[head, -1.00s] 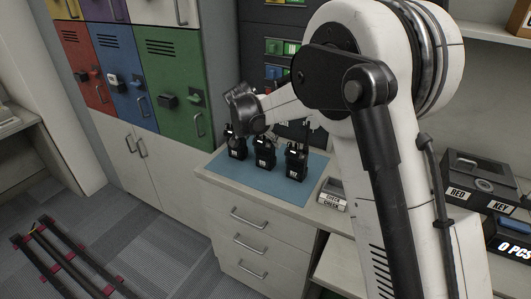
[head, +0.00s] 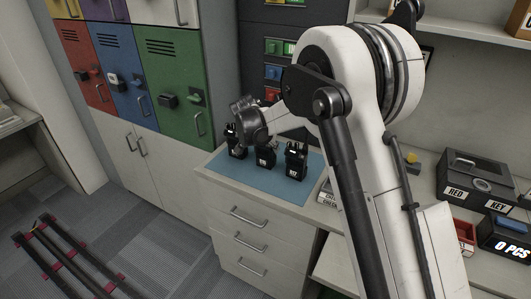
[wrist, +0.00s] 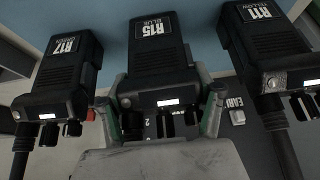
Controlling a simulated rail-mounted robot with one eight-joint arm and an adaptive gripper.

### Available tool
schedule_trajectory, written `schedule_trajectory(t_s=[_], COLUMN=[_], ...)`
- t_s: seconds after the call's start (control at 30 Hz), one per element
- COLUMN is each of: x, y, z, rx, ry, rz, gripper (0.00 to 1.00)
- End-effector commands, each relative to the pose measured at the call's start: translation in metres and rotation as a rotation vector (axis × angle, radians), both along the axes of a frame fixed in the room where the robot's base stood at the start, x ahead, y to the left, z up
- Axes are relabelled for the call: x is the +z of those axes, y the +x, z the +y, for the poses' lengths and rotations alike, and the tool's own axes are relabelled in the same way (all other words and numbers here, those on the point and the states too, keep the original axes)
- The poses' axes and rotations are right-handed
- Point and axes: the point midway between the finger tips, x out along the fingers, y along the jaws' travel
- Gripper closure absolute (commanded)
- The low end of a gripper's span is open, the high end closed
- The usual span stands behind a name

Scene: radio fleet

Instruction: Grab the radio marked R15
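The radio marked R15 BLUE (wrist: 160,60) is black and fills the middle of the wrist view. In the head view it is the middle radio (head: 266,157), upright on a blue mat (head: 232,171), its top hidden by my gripper. My gripper (wrist: 161,90) has one finger on each side of this radio's upper part in the wrist view. The fingers look open; whether either touches the casing is hard to tell. In the head view my gripper (head: 250,128) is above the middle radio, its fingertips hidden.
The radio marked R17 (wrist: 65,70) stands left of R15, and R11 YELLOW (wrist: 268,50) stands right, both close by. A dark box labelled RED and KEY (head: 475,180) lies on the counter to the right. Coloured lockers (head: 170,70) stand at the left.

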Motion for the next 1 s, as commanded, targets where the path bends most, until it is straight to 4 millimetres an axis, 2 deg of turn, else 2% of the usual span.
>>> schedule_trajectory(t_s=[0.03, 0.2, 0.53, 0.73, 1.0], x=[0.0, 0.001, 0.007, 0.041, 0.074], y=[0.0, 0.0, 0.0, 0.0, -0.036], z=[0.0, 0.0, 0.0, 0.0, 0.048], rx=[0.0, 0.0, 0.0, 0.0, 0.004], ry=[0.001, 0.0, 0.001, 0.001, 0.0], rz=[0.0, -0.001, 0.0, 0.0, 0.0], gripper=[0.58, 0.78, 0.78, 0.78, 0.78])
